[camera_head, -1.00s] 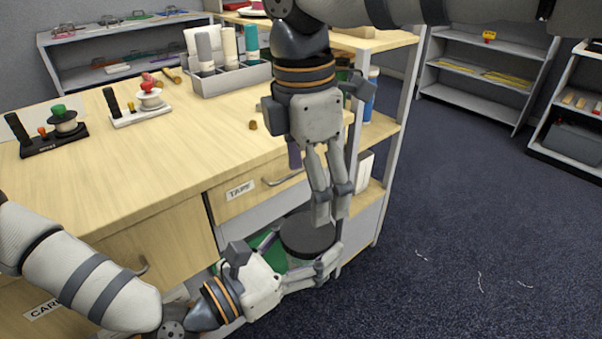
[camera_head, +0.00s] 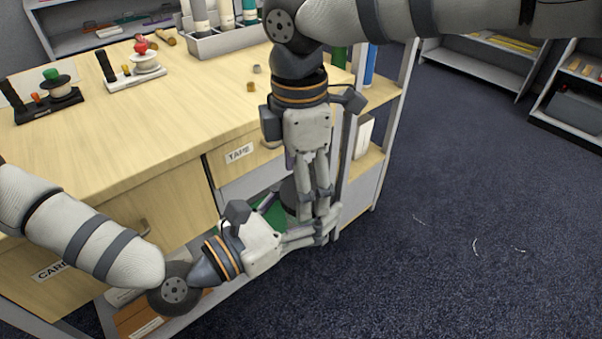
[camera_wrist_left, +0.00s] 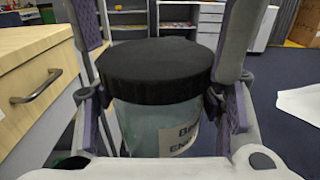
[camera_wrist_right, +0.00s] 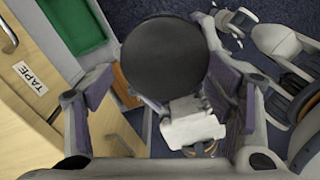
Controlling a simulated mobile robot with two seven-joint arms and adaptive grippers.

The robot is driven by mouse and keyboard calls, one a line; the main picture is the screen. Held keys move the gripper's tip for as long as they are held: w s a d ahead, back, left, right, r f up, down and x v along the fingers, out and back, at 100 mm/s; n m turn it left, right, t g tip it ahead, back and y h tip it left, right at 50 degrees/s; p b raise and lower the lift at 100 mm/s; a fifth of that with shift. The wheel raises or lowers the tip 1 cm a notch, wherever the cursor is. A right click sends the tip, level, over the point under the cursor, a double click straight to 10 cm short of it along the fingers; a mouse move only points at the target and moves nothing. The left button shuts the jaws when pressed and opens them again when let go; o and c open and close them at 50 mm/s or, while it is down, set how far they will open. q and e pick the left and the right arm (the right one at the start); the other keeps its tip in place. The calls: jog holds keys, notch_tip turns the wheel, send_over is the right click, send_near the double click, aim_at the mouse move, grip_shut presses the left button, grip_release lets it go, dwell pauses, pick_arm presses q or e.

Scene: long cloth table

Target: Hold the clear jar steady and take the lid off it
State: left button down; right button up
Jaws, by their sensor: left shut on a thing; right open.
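The clear jar (camera_wrist_left: 150,128) stands upright with its wide black lid (camera_wrist_left: 155,68) on it; part of a label shows at its right side. In the head view the lid (camera_head: 289,194) is mostly hidden behind my right fingers. My left gripper (camera_head: 324,229) is shut on the jar from the side, its fingers on either side of the body below the lid. My right gripper (camera_head: 313,208) points down from above, open. In the right wrist view the lid (camera_wrist_right: 165,55) lies between its spread fingers; I cannot tell whether they touch it.
The wooden desk (camera_head: 150,110) with its TAPE drawer (camera_head: 238,154) stands close to the left of the grippers. A green tray (camera_wrist_right: 78,24) is below. A shelf unit (camera_head: 375,145) stands behind. The carpet (camera_head: 460,220) at right is mostly open.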

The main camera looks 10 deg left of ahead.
jog(key=shift+w, duration=0.15)
grip_shut()
jog(key=shift+f, duration=0.1)
jog(key=n, duration=0.3)
jog(key=shift+s+n, duration=0.25)
jog(key=shift+n, duration=0.15)
jog(key=shift+s+f, duration=0.1)
jog(key=shift+s, duration=0.05)
dwell(0.5)
jog(key=c, duration=0.9)
grip_release()
jog(key=shift+d, duration=0.1)
jog(key=shift+o, duration=0.2)
